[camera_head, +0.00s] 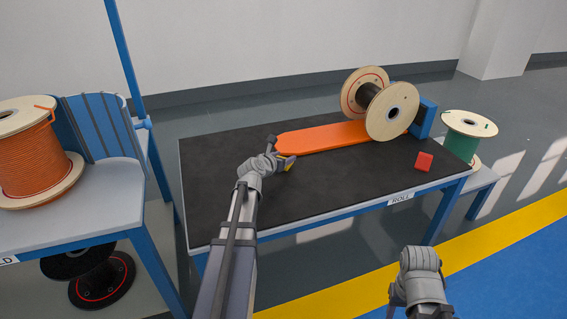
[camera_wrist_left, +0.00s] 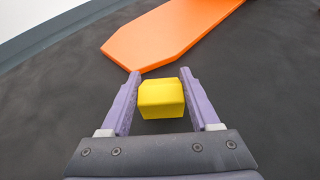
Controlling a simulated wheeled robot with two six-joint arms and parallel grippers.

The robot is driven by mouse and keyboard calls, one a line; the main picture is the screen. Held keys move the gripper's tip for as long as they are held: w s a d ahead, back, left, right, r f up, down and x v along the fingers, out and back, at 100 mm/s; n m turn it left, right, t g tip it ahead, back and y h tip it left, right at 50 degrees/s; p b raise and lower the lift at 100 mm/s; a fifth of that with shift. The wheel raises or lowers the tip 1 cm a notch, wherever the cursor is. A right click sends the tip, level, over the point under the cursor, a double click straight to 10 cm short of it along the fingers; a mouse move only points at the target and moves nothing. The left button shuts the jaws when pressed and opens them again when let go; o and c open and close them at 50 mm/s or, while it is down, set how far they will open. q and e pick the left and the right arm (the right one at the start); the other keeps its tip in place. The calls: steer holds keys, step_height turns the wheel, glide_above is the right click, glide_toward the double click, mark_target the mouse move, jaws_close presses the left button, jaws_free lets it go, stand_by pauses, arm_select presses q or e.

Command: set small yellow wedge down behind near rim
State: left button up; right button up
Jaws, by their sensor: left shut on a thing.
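The small yellow wedge (camera_wrist_left: 161,98) is between the fingers of my left gripper (camera_wrist_left: 157,78) in the left wrist view. In the head view only a bit of the wedge (camera_head: 289,166) shows at my left gripper (camera_head: 286,161), over the dark mat beside the orange ramp's left end. A wooden reel stands on the orange ramp (camera_head: 325,138) at the table's back right. Its near rim (camera_head: 392,111) faces me, and its far rim (camera_head: 362,79) is partly hidden behind. My right gripper (camera_head: 396,296) is low at the right, away from the table; its fingers are unclear.
A red block (camera_head: 424,161) lies on the mat right of the reel. A blue block (camera_head: 424,118) stands at the ramp's right end. A green reel (camera_head: 462,140) stands on a side stand. An orange cable reel (camera_head: 35,155) is on the left table. The mat's middle (camera_head: 345,180) is clear.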

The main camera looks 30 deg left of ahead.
arm_select(q)
jaws_close()
steer(key=shift+r, duration=0.15)
step_height(320, 180, up, 10)
steer(key=p, duration=1)
